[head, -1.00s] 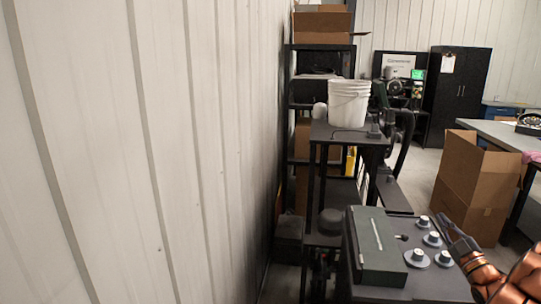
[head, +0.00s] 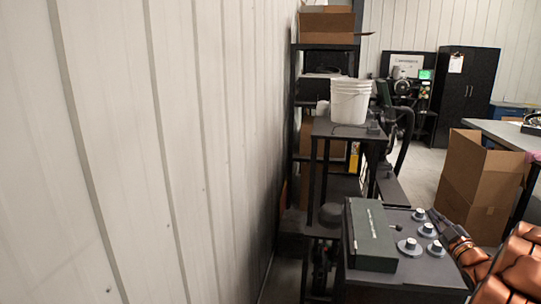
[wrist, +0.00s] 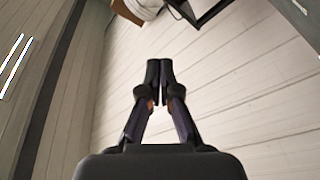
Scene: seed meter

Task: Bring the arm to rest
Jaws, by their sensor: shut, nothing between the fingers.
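My gripper (wrist: 159,68) is in the middle of the wrist view, its two dark fingers together at the tips with nothing between them. Past the fingers the wrist view shows pale panelled wall. In the head view my gripper (head: 434,216) is at the lower right, at the end of my copper-coloured arm. It appears beside the right edge of a dark bench (head: 420,278), close to several grey knobs (head: 428,230). I cannot tell whether it touches the bench or is above it.
A dark green case (head: 372,238) lies on the bench, left of the knobs. A white bucket (head: 349,102) stands on a stand (head: 325,128) behind. A cardboard box (head: 475,180) stands at the right. A panelled wall (head: 150,150) fills the left. Open floor (head: 425,170) shows beyond.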

